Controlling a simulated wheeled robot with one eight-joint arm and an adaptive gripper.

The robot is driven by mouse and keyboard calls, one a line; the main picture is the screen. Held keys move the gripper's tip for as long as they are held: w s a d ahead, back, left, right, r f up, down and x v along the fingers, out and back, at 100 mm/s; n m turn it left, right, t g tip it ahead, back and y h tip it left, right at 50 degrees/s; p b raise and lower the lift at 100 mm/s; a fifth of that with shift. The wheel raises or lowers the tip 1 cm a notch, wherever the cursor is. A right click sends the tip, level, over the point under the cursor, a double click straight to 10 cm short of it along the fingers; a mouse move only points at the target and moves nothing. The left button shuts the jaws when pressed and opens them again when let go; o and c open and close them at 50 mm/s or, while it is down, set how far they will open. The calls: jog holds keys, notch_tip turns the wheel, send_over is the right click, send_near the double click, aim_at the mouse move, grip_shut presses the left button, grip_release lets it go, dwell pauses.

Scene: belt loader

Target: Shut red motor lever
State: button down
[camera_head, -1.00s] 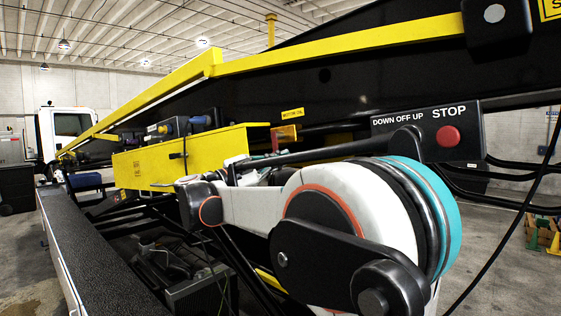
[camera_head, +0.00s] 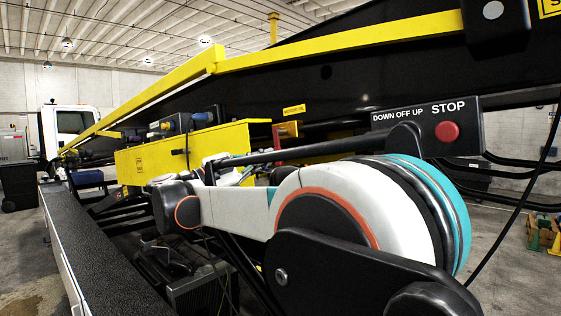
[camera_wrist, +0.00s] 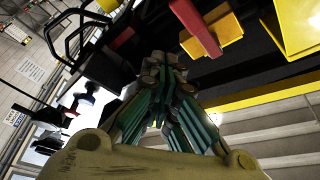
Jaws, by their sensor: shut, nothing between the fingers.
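The red motor lever (camera_wrist: 195,27) shows at the top of the wrist view as a red bar beside a yellow plate (camera_wrist: 212,35). In the head view the red lever (camera_head: 277,136) is small, at a yellow bracket (camera_head: 289,130) under a yellow label on the black boom. My gripper (camera_wrist: 165,62) is shut and empty, its fingertips together. In the wrist view the tips lie below and left of the lever and look apart from it. In the head view my arm hides most of the gripper.
A yellow box (camera_head: 200,152) stands left of the lever. A black panel with a red STOP button (camera_head: 447,132) is at the right. A black rail (camera_head: 100,250) runs along the left. Black handle-like bars (camera_wrist: 85,38) lie left of the gripper in the wrist view.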

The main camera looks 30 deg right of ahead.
jog(key=s+d+f+n+t+y+b, duration=0.15)
jog(key=s+f+n+y+b, duration=0.45)
jog(key=f, duration=0.7)
jog(key=s+d+f+n+t+y+b, duration=0.1)
jog(key=s+d+f+n+y+b, duration=0.15)
jog(key=s+f+n+b, duration=0.8)
jog(key=s+a+f+n+y+b, duration=0.3)
jog(key=s+a+f+y, duration=0.1)
jog(key=f, duration=0.8)
jog(key=s+a+f+n+t+y+b, duration=0.1)
jog(key=s+a+f+n+y+b, duration=0.2)
jog(key=f, duration=1)
jog(key=s+a+f+n+t+y+b, duration=0.1)
jog(key=s+a+f+n+y+b, duration=0.2)
jog(key=s+a+f+y, duration=0.2)
jog(key=s+a+f, duration=0.3)
jog(key=f, duration=0.4)
jog(key=shift+s+f+n, duration=0.15)
jog(key=shift+f+n, duration=0.05)
jog(key=shift+n, duration=0.15)
